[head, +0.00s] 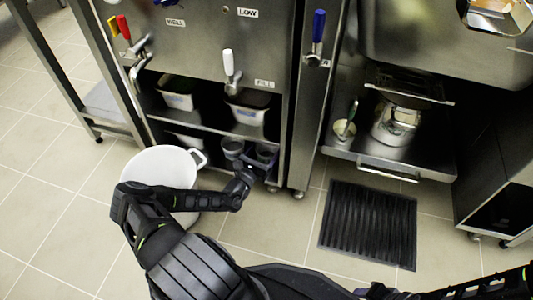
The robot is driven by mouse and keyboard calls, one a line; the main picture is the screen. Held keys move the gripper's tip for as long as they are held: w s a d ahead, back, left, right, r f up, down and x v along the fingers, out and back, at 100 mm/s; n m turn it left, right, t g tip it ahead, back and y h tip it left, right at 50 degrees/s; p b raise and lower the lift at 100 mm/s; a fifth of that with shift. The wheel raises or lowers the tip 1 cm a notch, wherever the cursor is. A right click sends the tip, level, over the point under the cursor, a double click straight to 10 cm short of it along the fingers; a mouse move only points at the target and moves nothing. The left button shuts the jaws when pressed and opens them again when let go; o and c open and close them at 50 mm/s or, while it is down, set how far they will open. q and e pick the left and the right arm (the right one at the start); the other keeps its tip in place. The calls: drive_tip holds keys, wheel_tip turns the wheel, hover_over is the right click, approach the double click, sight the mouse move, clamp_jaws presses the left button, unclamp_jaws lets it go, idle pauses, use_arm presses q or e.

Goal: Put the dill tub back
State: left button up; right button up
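Two pale tubs with dark contents or tops and small bluish labels sit in the open bay under the steel counter, a left tub (177,101) and a right tub (246,115). The labels are too small to read, so I cannot tell which tub, if either, is the dill one. Another pale tub (187,141) shows partly on the level below. My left gripper (247,170) is low in front of the bay, close to two grey cups (232,147). Its fingers are too dark and small to read. My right gripper is outside the picture.
A large white pot or bucket (160,168) stands on the floor beside my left arm. A pulled-out shelf (385,163) on the right holds a steel pot (396,124) and a small cup (344,130). A black ribbed mat (368,223) lies on the floor. Tap levers (231,70) stick out above the bay.

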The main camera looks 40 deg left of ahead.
use_arm(q)
drive_tip(key=shift+f, duration=0.8)
drive_tip(key=shift+r, duration=0.15)
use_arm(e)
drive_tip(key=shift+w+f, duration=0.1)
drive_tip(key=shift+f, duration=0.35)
use_arm(q)
drive_tip(key=o, duration=1.2)
drive_tip(key=shift+s, duration=0.1)
